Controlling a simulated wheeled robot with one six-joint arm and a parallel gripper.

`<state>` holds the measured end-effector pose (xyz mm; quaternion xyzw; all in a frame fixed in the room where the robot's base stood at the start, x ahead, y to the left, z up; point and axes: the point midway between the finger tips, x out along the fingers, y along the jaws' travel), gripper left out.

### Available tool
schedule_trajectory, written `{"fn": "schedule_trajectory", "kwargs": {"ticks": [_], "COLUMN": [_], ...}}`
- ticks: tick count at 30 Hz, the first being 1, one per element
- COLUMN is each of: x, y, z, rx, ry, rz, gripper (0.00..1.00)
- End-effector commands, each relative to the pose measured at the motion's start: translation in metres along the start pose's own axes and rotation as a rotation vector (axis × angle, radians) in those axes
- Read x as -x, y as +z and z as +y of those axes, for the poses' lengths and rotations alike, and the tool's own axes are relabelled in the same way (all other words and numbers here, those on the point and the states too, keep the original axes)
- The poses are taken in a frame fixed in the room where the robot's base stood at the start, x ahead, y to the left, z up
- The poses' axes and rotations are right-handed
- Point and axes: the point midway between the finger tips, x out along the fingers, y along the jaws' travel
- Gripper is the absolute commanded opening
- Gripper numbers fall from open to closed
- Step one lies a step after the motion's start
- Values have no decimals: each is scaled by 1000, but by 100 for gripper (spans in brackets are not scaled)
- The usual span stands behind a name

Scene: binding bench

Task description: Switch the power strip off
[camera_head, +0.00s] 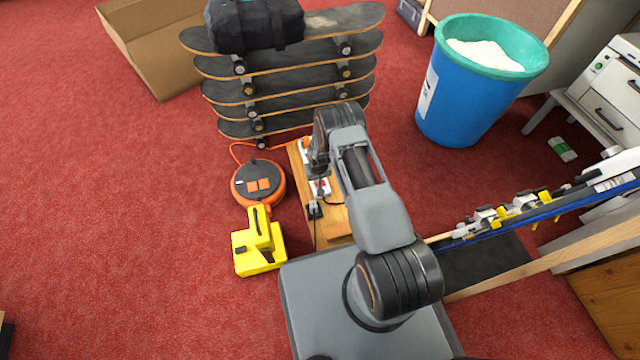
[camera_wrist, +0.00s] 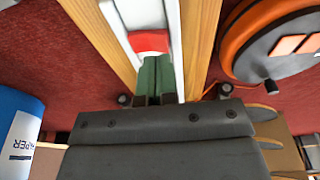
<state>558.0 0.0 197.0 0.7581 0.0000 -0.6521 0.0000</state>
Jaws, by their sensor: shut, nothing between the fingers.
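The power strip (camera_head: 320,188) is white and lies on a wooden board, partly hidden behind my arm in the head view. In the wrist view the white strip (camera_wrist: 142,14) runs up the middle, with a red switch (camera_wrist: 148,42) on it. My gripper (camera_wrist: 150,62) is shut and empty, its greenish fingertips together right at the near edge of the red switch. I cannot tell whether they touch it. In the head view my gripper (camera_head: 318,172) points down over the strip. Which way the switch is tipped is not clear.
A black plug (camera_head: 314,210) with a cable sits at the strip's near end. An orange cable reel (camera_head: 259,184) and a yellow tool (camera_head: 258,243) are left of the board. Stacked skateboards (camera_head: 290,101) stand behind, a blue bin (camera_head: 470,100) at right. Red carpet at left is free.

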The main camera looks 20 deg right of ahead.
Motion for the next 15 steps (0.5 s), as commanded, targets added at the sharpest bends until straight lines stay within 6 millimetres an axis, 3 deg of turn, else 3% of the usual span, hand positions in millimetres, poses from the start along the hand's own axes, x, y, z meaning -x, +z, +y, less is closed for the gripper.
{"fn": "schedule_trajectory", "kwargs": {"ticks": [15], "x": [-5], "y": [1], "z": [0], "rx": [0], "ry": [0], "rz": [0], "gripper": [0]}}
